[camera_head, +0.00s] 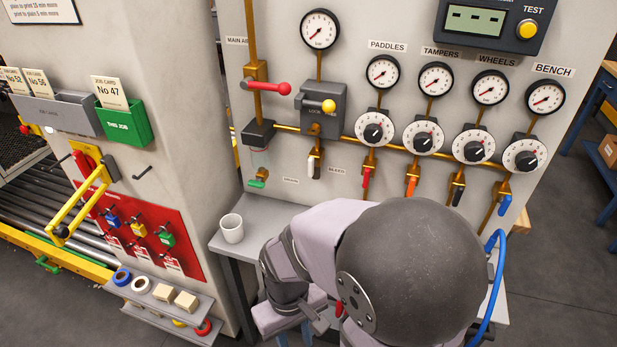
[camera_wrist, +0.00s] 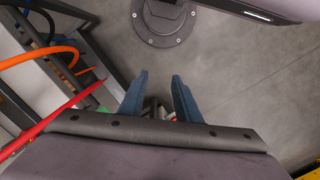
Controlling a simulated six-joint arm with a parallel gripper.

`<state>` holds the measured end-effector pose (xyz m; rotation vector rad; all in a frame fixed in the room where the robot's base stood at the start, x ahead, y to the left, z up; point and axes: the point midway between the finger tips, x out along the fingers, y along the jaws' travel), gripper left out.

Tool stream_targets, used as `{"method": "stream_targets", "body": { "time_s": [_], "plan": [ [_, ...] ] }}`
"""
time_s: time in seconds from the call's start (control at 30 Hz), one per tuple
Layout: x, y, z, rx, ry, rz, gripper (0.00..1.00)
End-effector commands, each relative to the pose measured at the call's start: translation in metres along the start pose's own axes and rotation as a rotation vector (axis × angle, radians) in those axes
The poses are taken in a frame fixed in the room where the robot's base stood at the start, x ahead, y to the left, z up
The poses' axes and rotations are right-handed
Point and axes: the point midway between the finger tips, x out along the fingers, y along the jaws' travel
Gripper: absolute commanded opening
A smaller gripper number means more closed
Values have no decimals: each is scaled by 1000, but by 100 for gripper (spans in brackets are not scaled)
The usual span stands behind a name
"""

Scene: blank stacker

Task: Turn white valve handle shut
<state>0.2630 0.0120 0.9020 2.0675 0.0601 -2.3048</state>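A red handle (camera_head: 366,178), an orange handle (camera_head: 411,186), a black handle (camera_head: 457,194) and a blue handle (camera_head: 505,206) hang to the right. A white cup (camera_head: 232,229) stands on the grey shelf (camera_head: 262,214) below. Red and orange hoses (camera_wrist: 62,107) lie left in the wrist view.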

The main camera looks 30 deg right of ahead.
Motion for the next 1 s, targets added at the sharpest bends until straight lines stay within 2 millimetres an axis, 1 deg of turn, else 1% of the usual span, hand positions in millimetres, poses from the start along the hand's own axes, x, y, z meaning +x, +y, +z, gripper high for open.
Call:
{"method": "stream_targets", "body": {
  "time_s": [0.03, 0.13, 0.17, 0.2, 0.27, 0.3, 0.33, 0.37, 0.4, 0.47, 0.5, 0.57, 0.6, 0.67, 0.7, 0.73, 0.77, 0.8, 0.87, 0.9, 0.93, 1.0],
  "plan": [
    [28, -4, -1, -13, -31, 0, 30],
    [59, -19, -7, 10, -72, -34, 30],
    [68, -25, -14, 29, -65, -52, 30],
    [79, -35, -32, 64, -23, -80, 30],
    [86, -44, -59, 112, 53, -112, 30],
    [88, -49, -77, 141, 106, -129, 30],
    [89, -51, -91, 161, 149, -139, 30],
    [90, -52, -105, 183, 193, -147, 30],
    [89, -53, -124, 211, 256, -156, 30],
    [85, -51, -154, 256, 356, -162, 30],
    [79, -47, -174, 289, 429, -162, 30],
    [68, -37, -203, 338, 542, -152, 30],
    [57, -28, -222, 374, 622, -140, 30],
    [38, -12, -246, 426, 740, -111, 30],
    [25, 1, -260, 460, 818, -87, 30],
    [14, 11, -269, 486, 876, -66, 30],
    [2, 21, -277, 510, 935, -42, 30],
    [-15, 36, -285, 544, 1010, -6, 30],
    [-39, 58, -293, 592, 1117, 57, 30],
    [-56, 73, -295, 622, 1183, 104, 30],
    [-67, 84, -296, 643, 1230, 141, 30],
    [-93, 108, -292, 687, 1325, 233, 30]
  ]
}}
